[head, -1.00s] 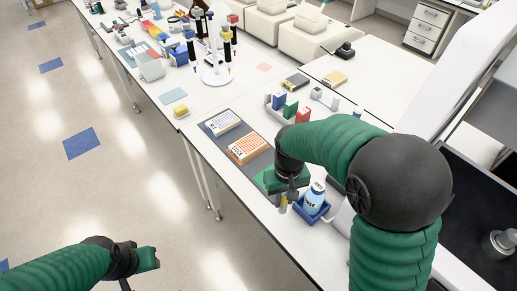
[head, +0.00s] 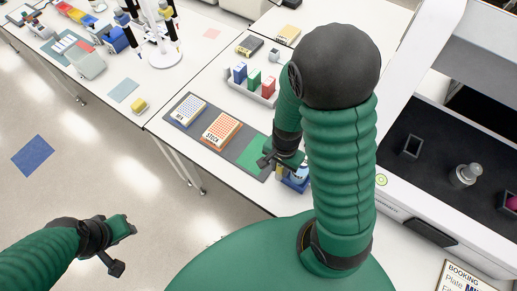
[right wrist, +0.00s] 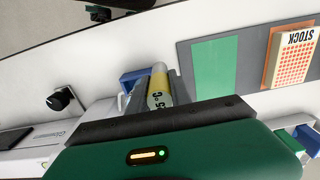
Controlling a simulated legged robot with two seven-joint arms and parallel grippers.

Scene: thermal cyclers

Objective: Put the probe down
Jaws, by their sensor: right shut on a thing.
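The probe (right wrist: 160,88), a grey and yellow cylinder marked with °C, is between the jaws of my right gripper (right wrist: 152,102) in the right wrist view. In the head view my right gripper (head: 268,160) is over the right edge of the dark mat (head: 241,148), beside its green patch (head: 254,156). The green patch is bare and also shows in the right wrist view (right wrist: 214,66). The probe's lower end is hidden. My left gripper (head: 122,246) is open and empty above the floor, away from the bench.
A blue tray (head: 296,185) is partly hidden behind my right gripper. The orange STOCK plate (head: 221,131) and a blue-edged plate (head: 188,110) lie on the mat. A rack (head: 256,92) with coloured boxes stands behind. A large machine (head: 430,200) is at right.

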